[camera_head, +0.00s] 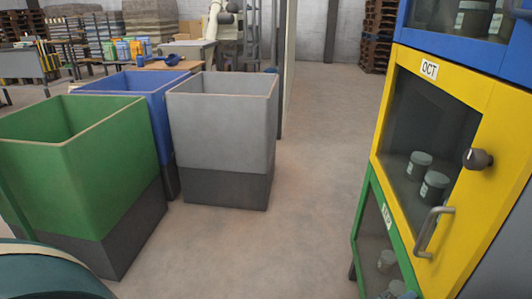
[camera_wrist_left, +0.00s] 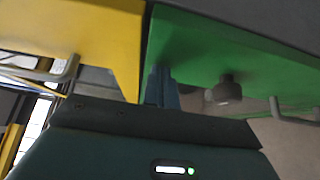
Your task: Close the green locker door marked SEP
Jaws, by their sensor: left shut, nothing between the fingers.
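The green locker door (camera_head: 408,247) is at the lower right of the head view, below the yellow door. Its small label (camera_head: 387,217) is tilted and hard to read. Jars (camera_head: 387,261) show inside its dark window. In the left wrist view the green door (camera_wrist_left: 215,48) fills the upper right, with a dark round knob (camera_wrist_left: 227,90) and a bar handle (camera_wrist_left: 290,112). My left gripper (camera_wrist_left: 162,82) is shut and empty, its fingertips close to the green door's edge beside the yellow door; I cannot tell whether they touch. My right gripper is not in view.
The yellow door (camera_head: 485,130) marked OCT has a knob (camera_head: 478,158) and a bar handle (camera_head: 432,232); a blue locker (camera_head: 470,50) is above. Green (camera_head: 105,155), blue (camera_head: 160,110) and grey (camera_head: 222,125) bins stand at left. Floor between bins and lockers is clear.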

